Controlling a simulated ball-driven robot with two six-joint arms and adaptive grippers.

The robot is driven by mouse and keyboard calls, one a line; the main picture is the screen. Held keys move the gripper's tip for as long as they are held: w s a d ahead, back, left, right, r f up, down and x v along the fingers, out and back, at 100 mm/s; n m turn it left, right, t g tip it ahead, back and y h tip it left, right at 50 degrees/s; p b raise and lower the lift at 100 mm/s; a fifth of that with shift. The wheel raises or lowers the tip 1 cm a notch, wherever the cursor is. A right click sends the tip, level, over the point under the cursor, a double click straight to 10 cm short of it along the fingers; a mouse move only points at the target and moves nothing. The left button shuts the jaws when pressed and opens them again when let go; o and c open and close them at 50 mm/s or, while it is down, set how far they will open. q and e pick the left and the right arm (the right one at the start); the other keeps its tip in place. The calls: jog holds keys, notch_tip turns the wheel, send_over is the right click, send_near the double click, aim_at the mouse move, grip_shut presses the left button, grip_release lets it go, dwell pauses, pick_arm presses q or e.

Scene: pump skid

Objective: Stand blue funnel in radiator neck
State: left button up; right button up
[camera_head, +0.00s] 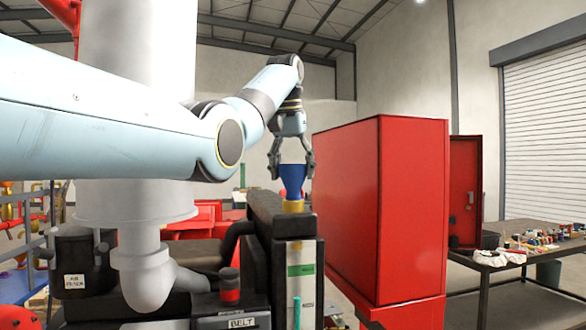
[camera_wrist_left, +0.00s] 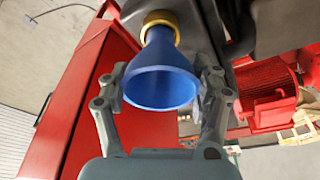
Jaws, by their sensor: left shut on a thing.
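The blue funnel (camera_head: 293,178) is upright, wide mouth up, above the brass-coloured radiator neck (camera_head: 293,206) on top of the black radiator (camera_head: 270,217). My left gripper (camera_head: 291,168) is shut on the funnel near its rim, one finger on each side. In the left wrist view the funnel (camera_wrist_left: 161,78) lies between the fingers of my left gripper (camera_wrist_left: 160,95), its narrow end toward the brass neck (camera_wrist_left: 159,22). The spout's tip is hidden, so I cannot tell how deep it sits in the neck. My right gripper is not in view.
A large red cabinet (camera_head: 350,200) stands close to the right of the radiator. A grey pipe (camera_head: 140,255) and black engine parts are to the left. A red motor (camera_wrist_left: 268,92) shows in the wrist view. A workbench (camera_head: 530,240) with small items stands far right.

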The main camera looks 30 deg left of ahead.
pick_arm(q)
jog(key=shift+f, duration=0.3)
jog(key=o, duration=1.4)
notch_tip(320, 180, up, 10)
jog(key=shift+f, duration=0.1)
